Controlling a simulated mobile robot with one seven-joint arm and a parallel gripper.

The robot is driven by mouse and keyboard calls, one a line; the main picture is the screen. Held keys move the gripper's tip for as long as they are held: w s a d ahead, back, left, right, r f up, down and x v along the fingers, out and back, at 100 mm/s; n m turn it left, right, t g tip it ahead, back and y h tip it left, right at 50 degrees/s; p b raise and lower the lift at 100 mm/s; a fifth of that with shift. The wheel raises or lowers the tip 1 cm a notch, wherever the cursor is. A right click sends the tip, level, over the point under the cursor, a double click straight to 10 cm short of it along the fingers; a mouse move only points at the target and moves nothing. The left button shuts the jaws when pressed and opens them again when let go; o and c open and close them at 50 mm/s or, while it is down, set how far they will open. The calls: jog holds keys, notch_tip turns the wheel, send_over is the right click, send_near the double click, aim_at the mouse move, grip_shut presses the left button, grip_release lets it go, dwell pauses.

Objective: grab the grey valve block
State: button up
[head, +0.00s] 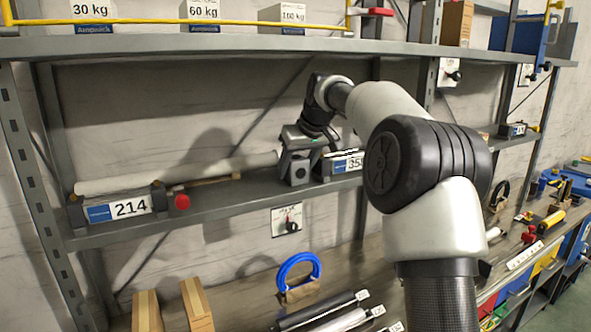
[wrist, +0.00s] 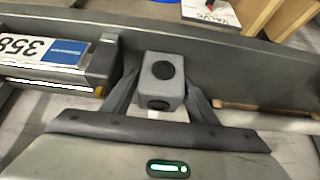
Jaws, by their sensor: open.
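The grey valve block (head: 296,170) stands on the middle shelf, just left of the 358 label. It is a small grey block with round dark holes, seen close up in the wrist view (wrist: 162,68). My gripper (head: 300,150) reaches down over the block from above. In the wrist view my gripper (wrist: 160,84) is open, with one finger on each side of the block. Small gaps seem to show beside the block; I cannot tell whether either finger touches it.
A box labelled 358 (head: 349,163) stands close right of the block. A long pale tube (head: 180,172) lies to its left, by a box labelled 214 (head: 130,208). The upper shelf (head: 250,44) runs above my gripper. A blue ring handle (head: 299,262) stands on the bench below.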

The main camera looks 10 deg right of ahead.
jog(key=c, duration=1)
